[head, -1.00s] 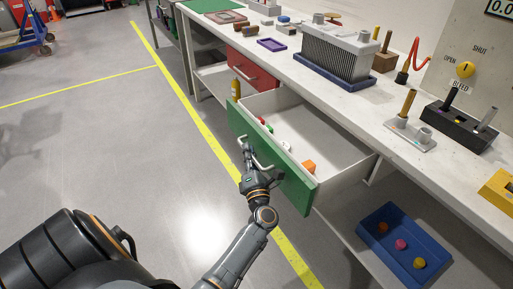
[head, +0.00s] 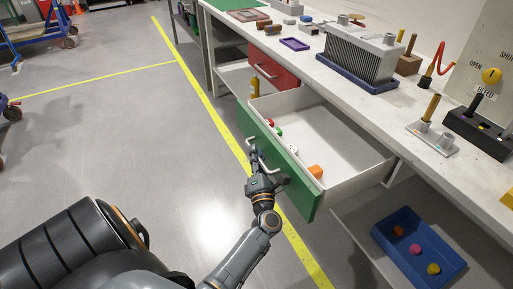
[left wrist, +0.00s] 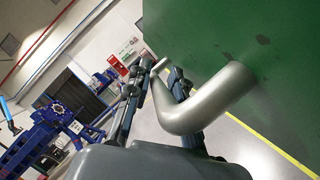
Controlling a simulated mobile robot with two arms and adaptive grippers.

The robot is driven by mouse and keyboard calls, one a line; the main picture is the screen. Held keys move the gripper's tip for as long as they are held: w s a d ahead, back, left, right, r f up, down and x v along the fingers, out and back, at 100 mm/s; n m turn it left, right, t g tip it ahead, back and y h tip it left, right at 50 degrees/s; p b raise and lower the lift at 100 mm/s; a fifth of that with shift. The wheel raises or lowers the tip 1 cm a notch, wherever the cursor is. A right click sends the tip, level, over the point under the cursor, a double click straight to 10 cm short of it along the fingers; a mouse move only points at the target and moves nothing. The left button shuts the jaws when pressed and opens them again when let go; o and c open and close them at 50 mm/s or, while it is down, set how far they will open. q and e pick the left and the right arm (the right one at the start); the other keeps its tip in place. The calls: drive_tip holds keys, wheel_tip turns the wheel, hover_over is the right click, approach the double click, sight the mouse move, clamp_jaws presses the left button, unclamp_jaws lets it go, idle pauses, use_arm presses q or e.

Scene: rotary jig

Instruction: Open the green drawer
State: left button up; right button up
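The green drawer (head: 290,171) stands well out from the bench, its white inside showing with several small coloured items in it. Its grey bar handle (left wrist: 208,101) fills the middle of the left wrist view. My left gripper (head: 257,167) is at the handle, in front of the green face. In the left wrist view, its two dark fingers (left wrist: 155,95) lie on either side of the bar and look closed around it, though the contact is partly hidden. My right gripper is not in view.
A blue bin (head: 392,253) with coloured pieces sits on the lower shelf. The floor left of the yellow line (head: 221,118) is largely clear.

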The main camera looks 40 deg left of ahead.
use_arm(q)
drive_tip(key=v, duration=1.2)
drive_tip(key=shift+s, duration=0.1)
idle(0.4)
